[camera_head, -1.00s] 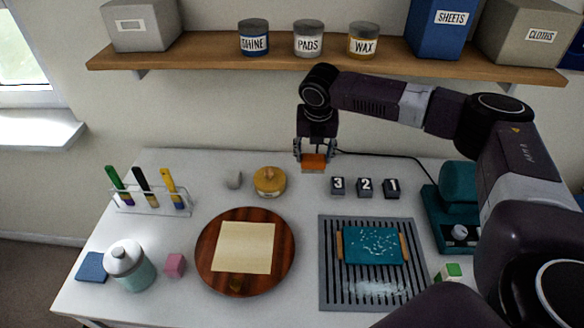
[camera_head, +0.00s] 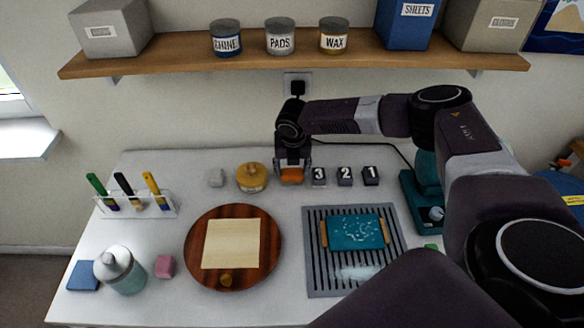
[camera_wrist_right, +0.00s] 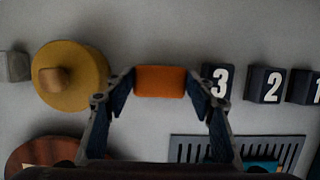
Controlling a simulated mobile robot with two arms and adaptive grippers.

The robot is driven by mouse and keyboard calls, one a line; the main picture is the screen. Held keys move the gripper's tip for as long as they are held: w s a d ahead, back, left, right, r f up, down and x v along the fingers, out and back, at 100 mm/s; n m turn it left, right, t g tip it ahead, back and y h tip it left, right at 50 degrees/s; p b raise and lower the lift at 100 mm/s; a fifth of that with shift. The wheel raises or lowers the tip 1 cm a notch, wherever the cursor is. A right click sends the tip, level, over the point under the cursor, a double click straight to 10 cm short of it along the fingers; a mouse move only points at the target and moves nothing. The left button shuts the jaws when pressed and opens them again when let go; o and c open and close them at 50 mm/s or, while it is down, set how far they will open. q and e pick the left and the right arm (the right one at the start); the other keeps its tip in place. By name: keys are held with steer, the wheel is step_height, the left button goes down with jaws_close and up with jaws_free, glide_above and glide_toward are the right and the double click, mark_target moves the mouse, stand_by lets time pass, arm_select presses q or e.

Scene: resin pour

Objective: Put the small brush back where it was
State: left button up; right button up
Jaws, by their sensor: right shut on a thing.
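My right gripper (camera_head: 291,172) is shut on an orange block-like piece (camera_head: 292,175), just right of the round yellow-brown pot. In the right wrist view the orange piece (camera_wrist_right: 160,81) sits between both fingers of the gripper (camera_wrist_right: 158,88). Whether it is the small brush, and whether it touches the table, I cannot tell. A clear rack (camera_head: 140,207) at the left of the table holds a green-handled brush (camera_head: 97,185), a black-handled brush (camera_head: 124,186) and a yellow-handled brush (camera_head: 153,186), all tilted. My left gripper is out of view.
The yellow-brown pot (camera_head: 251,178) and number block 3 (camera_head: 319,177) flank the gripper closely. A round wooden board (camera_head: 195,262) with a pale sheet and a slotted grey mat (camera_head: 312,276) with a teal piece lie in front. The shelf (camera_head: 180,62) is above.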

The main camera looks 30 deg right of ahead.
steer(key=o, duration=1)
steer(key=shift+f, duration=0.1)
steer(key=b+v, duration=0.3)
steer(key=v, duration=0.9)
